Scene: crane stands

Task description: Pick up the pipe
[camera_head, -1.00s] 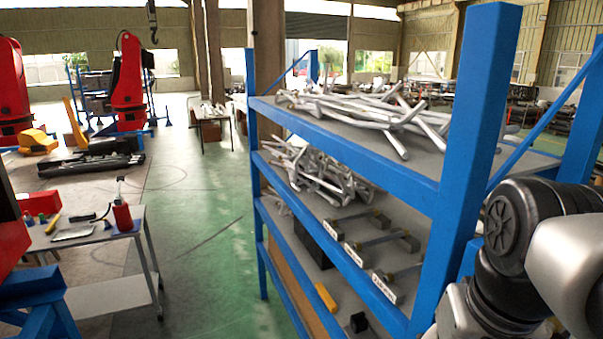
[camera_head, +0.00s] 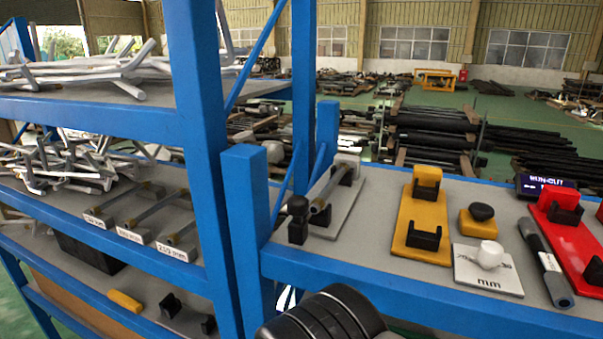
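A dark grey pipe (camera_head: 544,260) with an open end lies on the grey bench top (camera_head: 375,235) at the right, between a white block and a red fixture. Another short pipe (camera_head: 329,188) rests on a grey fixture at the bench's left end. Bundles of light metal pipes (camera_head: 85,72) lie on the top shelf at the left, with more pipes (camera_head: 70,160) heaped on the shelf below. I cannot tell which pipe is the task's. My gripper is not in view; only a black part of my arm shows at the bottom centre.
A blue rack post (camera_head: 205,150) stands between shelf and bench. The bench holds a yellow fixture (camera_head: 420,225), a yellow block with a black knob (camera_head: 480,218), a white block (camera_head: 488,268), a red fixture (camera_head: 570,235) and a dark sign (camera_head: 546,186). Pipe stacks (camera_head: 430,140) lie behind.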

